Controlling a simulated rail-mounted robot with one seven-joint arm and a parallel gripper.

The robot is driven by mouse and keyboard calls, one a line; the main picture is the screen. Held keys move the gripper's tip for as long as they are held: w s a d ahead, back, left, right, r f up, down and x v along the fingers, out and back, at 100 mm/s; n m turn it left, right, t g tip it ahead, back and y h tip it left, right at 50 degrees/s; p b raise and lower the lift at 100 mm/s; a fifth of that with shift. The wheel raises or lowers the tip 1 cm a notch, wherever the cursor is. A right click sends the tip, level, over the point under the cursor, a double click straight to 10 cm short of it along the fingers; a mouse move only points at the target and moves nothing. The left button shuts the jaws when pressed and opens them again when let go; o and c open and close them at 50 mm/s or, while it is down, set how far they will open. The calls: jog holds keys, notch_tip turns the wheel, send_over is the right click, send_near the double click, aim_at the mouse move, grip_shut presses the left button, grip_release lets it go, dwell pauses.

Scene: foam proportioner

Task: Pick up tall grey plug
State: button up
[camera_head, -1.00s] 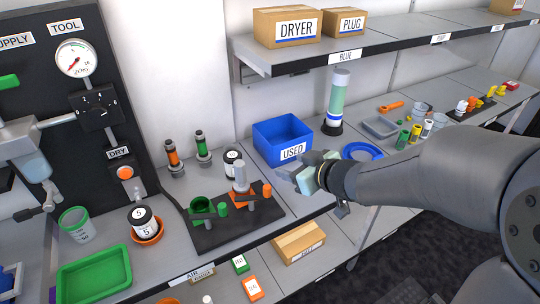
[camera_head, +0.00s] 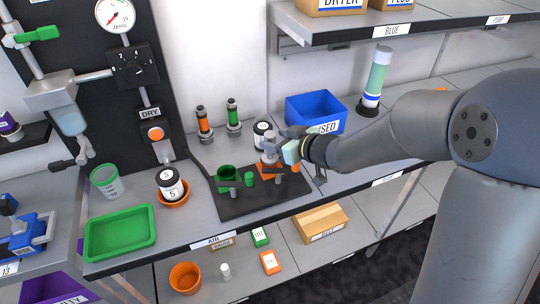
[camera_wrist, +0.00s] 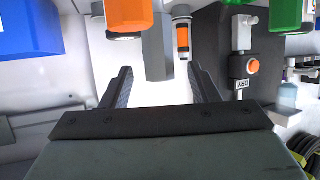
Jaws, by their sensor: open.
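The tall grey plug (camera_head: 269,156) stands upright on the black stand (camera_head: 235,206), its upper part partly covered by my gripper in the head view. My gripper (camera_head: 275,143) is beside the plug's upper part. I cannot tell whether a finger touches the plug.
A green cup (camera_head: 228,175), a short green plug (camera_head: 249,179) and orange parts share the stand. Behind are an orange vial (camera_head: 204,124), a green vial (camera_head: 233,116) and a black-and-white jar (camera_head: 263,132). A blue bin (camera_head: 317,106) stands behind right. A green tray (camera_head: 120,234) lies left.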

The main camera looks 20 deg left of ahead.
aim_at(266, 136)
jog(key=x, duration=0.5)
jog(key=shift+f, duration=0.1)
jog(key=c, duration=1.2)
